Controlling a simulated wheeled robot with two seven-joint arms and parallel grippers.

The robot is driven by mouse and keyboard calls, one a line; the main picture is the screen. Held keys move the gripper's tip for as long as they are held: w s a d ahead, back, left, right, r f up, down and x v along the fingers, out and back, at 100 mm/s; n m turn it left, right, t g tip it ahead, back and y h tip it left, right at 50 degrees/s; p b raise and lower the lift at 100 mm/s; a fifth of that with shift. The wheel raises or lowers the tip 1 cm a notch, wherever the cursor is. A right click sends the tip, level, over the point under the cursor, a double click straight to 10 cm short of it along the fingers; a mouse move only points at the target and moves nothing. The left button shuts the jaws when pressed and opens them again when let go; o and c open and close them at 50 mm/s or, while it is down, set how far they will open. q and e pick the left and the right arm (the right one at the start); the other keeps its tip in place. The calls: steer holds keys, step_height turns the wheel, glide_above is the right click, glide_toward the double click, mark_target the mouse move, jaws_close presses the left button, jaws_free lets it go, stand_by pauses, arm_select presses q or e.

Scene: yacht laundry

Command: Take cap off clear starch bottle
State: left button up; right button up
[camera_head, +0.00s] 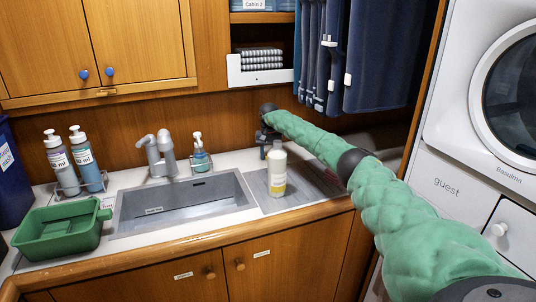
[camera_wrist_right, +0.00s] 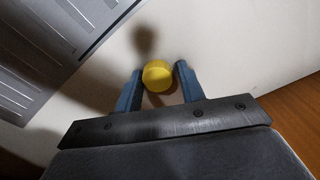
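The clear starch bottle (camera_head: 277,168), pale with a yellow patch low on its side, stands upright on the ribbed drainboard right of the sink. No yellow cap shows on its top in the head view. My right gripper (camera_head: 267,138) points down just behind the bottle, over the back of the counter. In the right wrist view, a round yellow cap (camera_wrist_right: 158,75) sits between the two blue fingers (camera_wrist_right: 157,85), with a narrow gap on each side. I cannot tell whether it rests on the counter. The bottle is not in the wrist view. My left gripper is out of view.
A soap pump bottle (camera_head: 200,155) and the tap (camera_head: 157,153) stand behind the sink (camera_head: 182,203). Two pump bottles (camera_head: 88,160) and a green tub (camera_head: 62,230) are at left. Dark blue cloths (camera_head: 372,60) hang above my right arm.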

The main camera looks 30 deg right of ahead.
steer(key=shift+s+d+f, duration=0.2)
steer(key=shift+s+f, duration=0.15)
steer(key=shift+f, duration=0.15)
steer(key=shift+s+d+r+p, duration=0.15)
steer(key=shift+r+p, duration=0.15)
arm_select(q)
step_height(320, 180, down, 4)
arm_select(e)
steer(key=shift+r, duration=0.25)
steer(key=shift+w+r+b, duration=0.3)
steer(key=shift+r+b, duration=0.05)
steer(key=shift+r, duration=0.25)
steer(key=r+b, duration=0.1)
steer(key=r, duration=0.4)
steer(key=shift+a+r+b, duration=0.1)
steer(key=shift+a+b, duration=0.1)
steer(key=shift+b, duration=0.15)
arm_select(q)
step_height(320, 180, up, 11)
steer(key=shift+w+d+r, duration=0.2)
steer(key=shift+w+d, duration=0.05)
arm_select(e)
steer(key=shift+r, duration=0.6)
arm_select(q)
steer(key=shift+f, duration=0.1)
